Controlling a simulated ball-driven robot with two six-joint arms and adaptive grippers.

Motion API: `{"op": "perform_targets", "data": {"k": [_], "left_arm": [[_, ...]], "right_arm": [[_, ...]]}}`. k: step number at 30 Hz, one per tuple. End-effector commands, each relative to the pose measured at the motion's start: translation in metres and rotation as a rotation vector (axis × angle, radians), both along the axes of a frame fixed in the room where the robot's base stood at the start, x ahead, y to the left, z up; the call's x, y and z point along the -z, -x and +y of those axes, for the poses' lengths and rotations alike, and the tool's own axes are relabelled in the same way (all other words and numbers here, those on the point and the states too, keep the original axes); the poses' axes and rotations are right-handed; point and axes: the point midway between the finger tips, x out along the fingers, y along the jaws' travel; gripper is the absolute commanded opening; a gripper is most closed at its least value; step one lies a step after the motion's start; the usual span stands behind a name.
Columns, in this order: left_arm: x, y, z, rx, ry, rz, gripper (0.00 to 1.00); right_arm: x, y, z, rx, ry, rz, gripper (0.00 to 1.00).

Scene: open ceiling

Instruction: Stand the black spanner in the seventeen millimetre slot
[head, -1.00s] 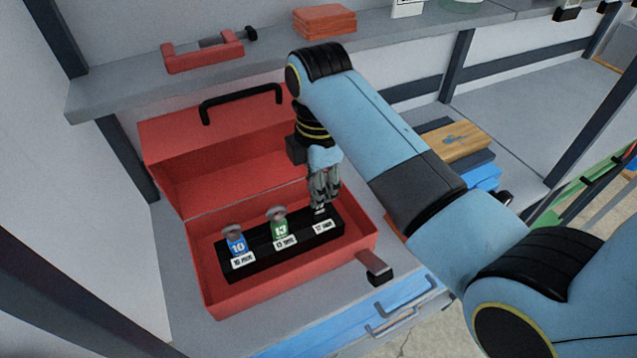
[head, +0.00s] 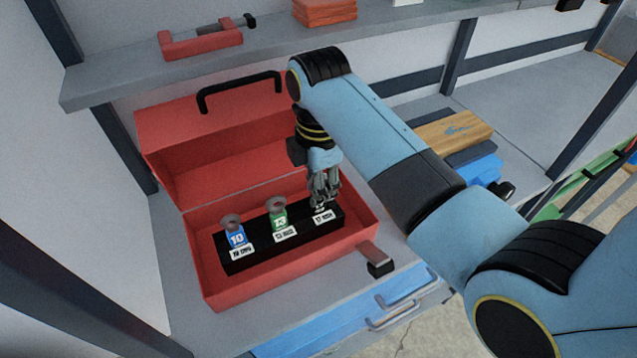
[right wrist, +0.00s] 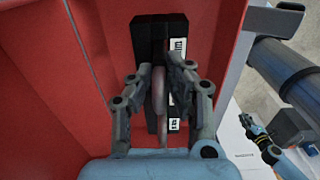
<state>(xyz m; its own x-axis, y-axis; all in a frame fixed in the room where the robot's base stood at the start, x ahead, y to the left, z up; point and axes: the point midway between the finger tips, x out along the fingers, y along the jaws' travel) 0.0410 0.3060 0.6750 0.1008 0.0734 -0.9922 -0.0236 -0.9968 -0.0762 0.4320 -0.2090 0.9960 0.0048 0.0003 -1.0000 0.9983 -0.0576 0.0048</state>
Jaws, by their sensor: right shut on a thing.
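The black rack (head: 258,256) lies in the open red toolbox (head: 215,291). Its labels read 10, 13 and 17 mm from left to right. A blue-tagged 10 spanner (head: 236,238) and a green-tagged 13 spanner (head: 280,220) stand upright in their slots. My right gripper (head: 322,200) is shut on the black spanner, over the 17 mm end; the fingers hide most of it. In the right wrist view a thin spanner edge (right wrist: 159,88) shows between the fingers, above the rack. Whether the spanner is inside the slot is hidden. My left gripper (right wrist: 258,138) seems to show small at lower right there.
The raised lid (head: 215,130) with its black handle stands behind the rack. A red clamp (head: 200,42) and red blocks (head: 325,12) are on the shelf above. A wooden-topped box (head: 455,130) lies right of the toolbox.

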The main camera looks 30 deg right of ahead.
Motion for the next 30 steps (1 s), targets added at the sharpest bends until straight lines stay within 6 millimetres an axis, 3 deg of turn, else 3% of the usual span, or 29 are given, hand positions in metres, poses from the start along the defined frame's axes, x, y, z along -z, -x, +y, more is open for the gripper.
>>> {"op": "perform_targets", "data": {"k": [8,9,15,24,30], "left_arm": [[0.003,0.000,0.000,0.000,0.000,0.000,0.00],[0.003,0.000,0.000,0.000,0.000,0.000,0.00],[0.003,0.000,0.000,0.000,0.000,0.000,0.00],[0.003,0.001,0.002,0.001,-0.002,0.001,0.00],[0.003,0.001,0.001,0.000,-0.001,0.001,0.00]], "right_arm": [[0.007,0.000,0.000,0.000,0.000,0.001,0.00],[0.007,0.000,0.000,0.000,0.000,0.001,0.17],[0.007,0.000,0.000,0.000,0.000,0.000,0.42],[0.003,0.000,0.000,0.000,0.000,-0.001,0.42],[-0.027,-0.001,0.000,0.000,0.000,-0.004,0.42]]}}
